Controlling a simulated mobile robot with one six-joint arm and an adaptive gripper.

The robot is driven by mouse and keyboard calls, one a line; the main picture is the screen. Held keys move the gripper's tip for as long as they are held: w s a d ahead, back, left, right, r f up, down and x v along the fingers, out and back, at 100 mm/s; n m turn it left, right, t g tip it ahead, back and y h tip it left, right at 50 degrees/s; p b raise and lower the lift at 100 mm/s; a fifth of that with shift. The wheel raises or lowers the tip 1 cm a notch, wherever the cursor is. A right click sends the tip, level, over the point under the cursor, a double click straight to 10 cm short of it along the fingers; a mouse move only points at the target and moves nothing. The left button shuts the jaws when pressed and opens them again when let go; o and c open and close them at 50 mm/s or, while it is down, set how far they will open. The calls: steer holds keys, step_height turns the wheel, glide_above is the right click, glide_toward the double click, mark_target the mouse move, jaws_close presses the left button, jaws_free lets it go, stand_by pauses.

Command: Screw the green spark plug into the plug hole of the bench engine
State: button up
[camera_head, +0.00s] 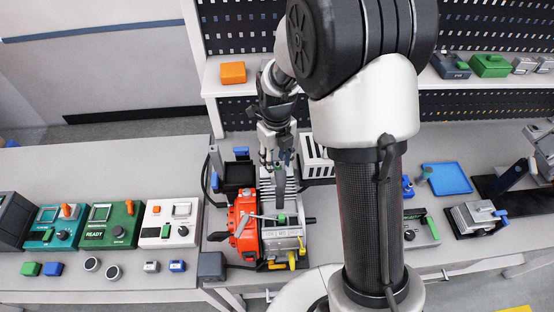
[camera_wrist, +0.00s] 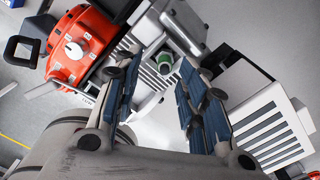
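The bench engine (camera_head: 283,240) stands on the bench with a grey finned body and a red housing (camera_head: 243,222) at its left. A small green piece, apparently the green spark plug (camera_head: 282,218), shows on top of the grey body. In the wrist view the green plug (camera_wrist: 164,66) appears beyond and between the fingertips, beside a silver cylinder. Whether it sits in the plug hole cannot be told. My gripper (camera_head: 276,162) points down over the engine's rear fins. In the wrist view my gripper (camera_wrist: 160,72) is open, with a gap on both sides of the plug.
A white slotted box (camera_head: 316,166) stands close right of my gripper; it also shows in the wrist view (camera_wrist: 262,120). A black-and-blue holder (camera_head: 239,172) stands behind the red housing. Teal, green and white control boxes (camera_head: 170,222) line the left bench. A blue tray (camera_head: 446,178) lies right.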

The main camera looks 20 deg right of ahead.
mark_target(278, 165)
steer(key=n, duration=0.4)
steer(key=shift+w, duration=0.1)
steer(key=shift+n, duration=0.4)
steer(key=n, duration=0.4)
steer(key=shift+n, duration=0.3)
steer(key=shift+f, duration=0.15)
steer(key=shift+f+b, duration=1.75)
steer(key=shift+f, duration=0.65)
steer(key=shift+s, duration=0.2)
steer(key=shift+o, duration=0.3)
steer(key=shift+r, duration=0.1)
